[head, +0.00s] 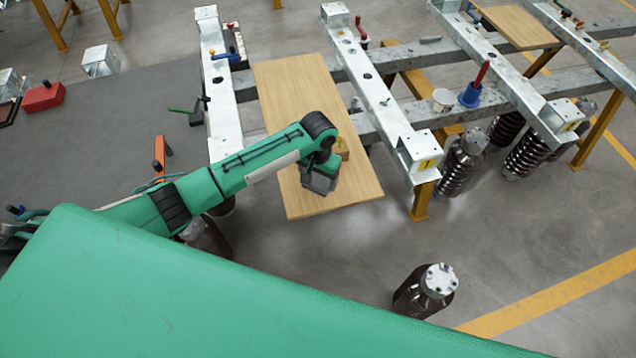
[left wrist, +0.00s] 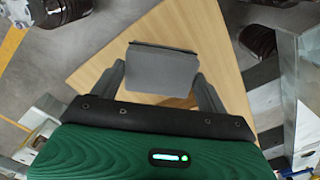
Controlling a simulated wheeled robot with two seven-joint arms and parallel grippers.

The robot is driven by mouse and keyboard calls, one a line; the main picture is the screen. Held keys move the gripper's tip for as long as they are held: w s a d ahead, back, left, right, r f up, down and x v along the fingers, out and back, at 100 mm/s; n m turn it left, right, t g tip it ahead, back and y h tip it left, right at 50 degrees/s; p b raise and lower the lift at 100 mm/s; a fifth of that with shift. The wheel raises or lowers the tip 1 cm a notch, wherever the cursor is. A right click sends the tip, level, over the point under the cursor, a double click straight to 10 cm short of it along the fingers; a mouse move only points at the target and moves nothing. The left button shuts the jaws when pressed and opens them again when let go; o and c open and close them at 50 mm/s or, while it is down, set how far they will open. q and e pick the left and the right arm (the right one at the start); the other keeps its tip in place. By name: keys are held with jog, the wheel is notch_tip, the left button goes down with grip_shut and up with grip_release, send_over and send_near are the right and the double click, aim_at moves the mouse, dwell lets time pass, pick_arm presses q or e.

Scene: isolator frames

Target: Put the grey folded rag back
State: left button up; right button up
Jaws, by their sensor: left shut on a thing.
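The grey folded rag (left wrist: 160,68) is held between the two fingers of my left gripper (left wrist: 163,88) in the left wrist view. In the head view my left gripper (head: 320,182) is over the near part of a wooden board (head: 290,85). The gripper and arm cover part of the board, and I cannot clearly tell the rag from the gripper there. The board also shows behind the rag in the left wrist view (left wrist: 215,35). I cannot tell whether the rag touches the board. My right gripper is not in view.
A small yellow block (head: 342,148) is on the board beside my gripper. Metal beams (head: 375,95) run along the board's sides, with a blue-based tool with a red handle (head: 471,95) farther right. A brown insulator (head: 425,290) stands on the floor in front.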

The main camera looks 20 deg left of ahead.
aim_at(318, 185)
pick_arm(q)
jog(key=shift+f, duration=2.2)
jog(key=shift+f, duration=0.1)
jog(key=o, duration=0.9)
notch_tip(318, 185, up, 12)
jog(key=shift+r+b, duration=0.15)
jog(key=shift+b, duration=0.35)
